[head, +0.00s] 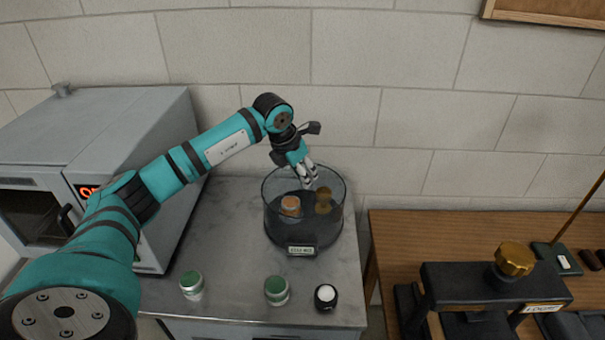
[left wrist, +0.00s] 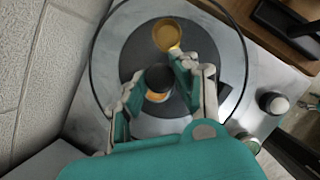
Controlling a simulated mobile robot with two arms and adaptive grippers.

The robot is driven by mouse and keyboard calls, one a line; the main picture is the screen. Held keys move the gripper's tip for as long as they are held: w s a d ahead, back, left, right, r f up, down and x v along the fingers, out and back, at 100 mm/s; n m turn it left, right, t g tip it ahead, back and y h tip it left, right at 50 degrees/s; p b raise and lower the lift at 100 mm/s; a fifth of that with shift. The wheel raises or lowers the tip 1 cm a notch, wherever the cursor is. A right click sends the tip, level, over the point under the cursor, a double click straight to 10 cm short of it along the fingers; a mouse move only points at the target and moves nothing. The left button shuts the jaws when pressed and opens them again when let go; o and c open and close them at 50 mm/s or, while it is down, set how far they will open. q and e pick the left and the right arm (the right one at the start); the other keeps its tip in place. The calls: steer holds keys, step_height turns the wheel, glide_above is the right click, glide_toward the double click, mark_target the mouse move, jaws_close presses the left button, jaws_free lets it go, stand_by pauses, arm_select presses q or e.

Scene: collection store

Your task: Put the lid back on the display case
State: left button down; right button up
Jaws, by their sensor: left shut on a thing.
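The display case (head: 277,233) is a round clear-walled case with a dark base and a small front label, standing on the grey worktop. An orange-topped item (head: 290,206) and a brown-gold cup-shaped item (head: 323,202) are inside. My left gripper (head: 308,179) points down at the case's top. In the left wrist view its fingers are around a dark round knob (left wrist: 158,76), apparently the knob of a clear lid, whose thin rim (left wrist: 93,62) seems to ring the view. The clear lid is hard to make out, and I cannot tell whether it touches the case. My right gripper is out of view.
Two green-topped jars (head: 192,284) (head: 277,290) and a black, white-topped jar (head: 325,297) stand along the worktop's front. A grey oven-like box (head: 140,120) is at left. Across a gap at right, a wooden table (head: 430,232) carries a black, gold-knobbed device (head: 490,283).

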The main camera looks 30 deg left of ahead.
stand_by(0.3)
arm_select(q)
steer(key=c, duration=0.9)
jaws_free()
steer(key=shift+c, duration=0.2)
steer(key=shift+o, duration=0.4)
steer(key=o, duration=0.4)
steer(key=shift+r, duration=0.1)
steer(key=shift+r+p, duration=2.2)
steer(key=shift+r, duration=1.2)
